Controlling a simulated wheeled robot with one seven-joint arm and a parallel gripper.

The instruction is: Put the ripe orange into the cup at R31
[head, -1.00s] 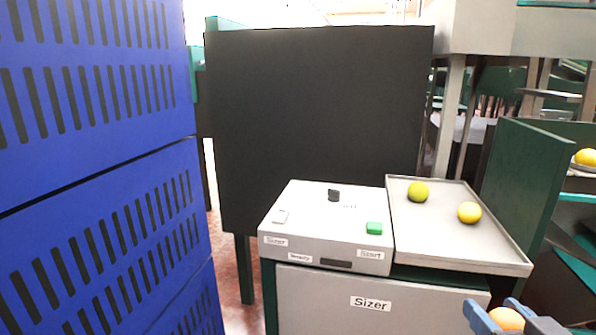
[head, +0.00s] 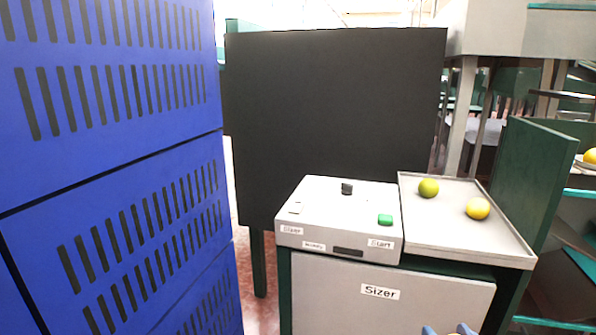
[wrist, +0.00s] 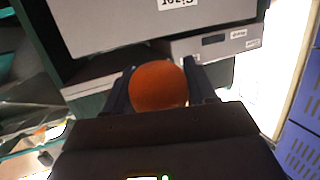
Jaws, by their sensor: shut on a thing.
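My gripper (wrist: 160,88) is shut on an orange fruit (wrist: 158,84), which sits between its two dark fingers in the wrist view. No cup and no R31 label can be made out in these frames.
The Sizer cabinet (head: 390,298) carries a control box (head: 330,215) with a green Start button (head: 385,219). A grey tray (head: 455,232) beside it holds a greenish fruit (head: 428,188) and a yellow fruit (head: 478,208). Blue slotted crates (head: 110,140) fill the left. A black panel (head: 335,115) stands behind.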

